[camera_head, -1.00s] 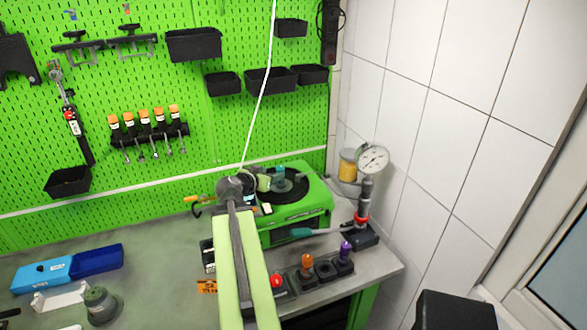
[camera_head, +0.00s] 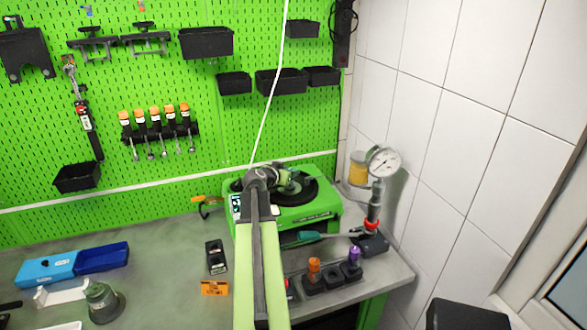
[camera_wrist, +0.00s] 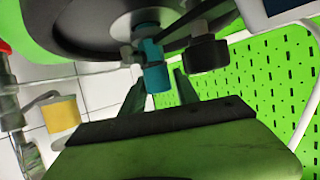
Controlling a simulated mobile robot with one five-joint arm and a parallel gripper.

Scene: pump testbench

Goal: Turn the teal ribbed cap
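The teal ribbed cap (camera_wrist: 156,76) shows in the wrist view, sticking out from the fittings beside a large dark round disc (camera_wrist: 100,25). My gripper (camera_wrist: 160,92) has its two dark fingers apart, one on each side of the cap's end in the picture. I cannot tell whether either finger touches it. In the head view my gripper (camera_head: 288,182) is over the black disc on top of the green device (camera_head: 318,216), and my wrist and gripper hide the cap there.
A pressure gauge (camera_head: 383,162) stands at the right, with a teal-handled lever (camera_head: 303,238) in front of the device. Orange (camera_head: 314,265) and purple (camera_head: 354,254) knobs stand near the front edge. A black meter (camera_head: 216,256) lies left of my arm. A black knob (camera_wrist: 207,54) sits beside the cap.

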